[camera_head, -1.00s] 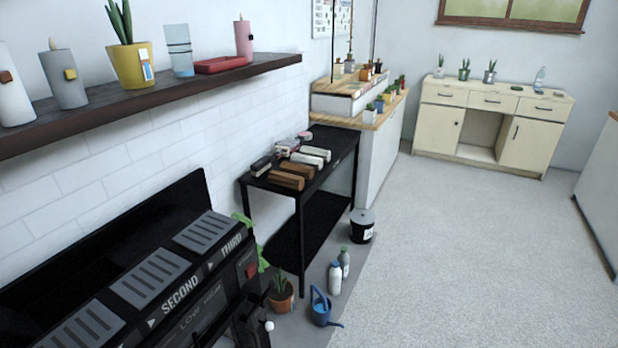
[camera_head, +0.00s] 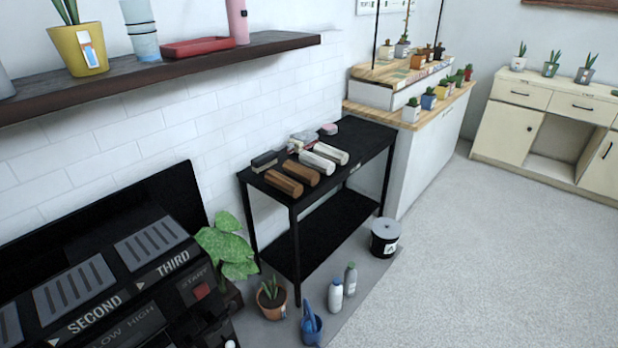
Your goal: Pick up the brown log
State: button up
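Two brown logs lie side by side on the black table (camera_head: 358,140). The nearer brown log (camera_head: 283,183) is close to the table's front left edge, and the other brown log (camera_head: 301,172) is just behind it. Two white logs, a nearer white log (camera_head: 317,162) and a farther white log (camera_head: 331,152), lie beyond them. My gripper does not show in the head view, so I cannot see whether it is open or shut.
A dark block (camera_head: 264,161) sits beside the logs near the wall. A potted plant (camera_head: 271,297), blue watering can (camera_head: 311,326), bottles (camera_head: 336,295) and black bucket (camera_head: 385,237) stand on the floor by the table. The carpet at right is clear.

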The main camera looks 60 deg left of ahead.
aim_at(291, 187)
jog(key=i, duration=2)
jog(key=u, duration=3.45)
jog(key=i, duration=1)
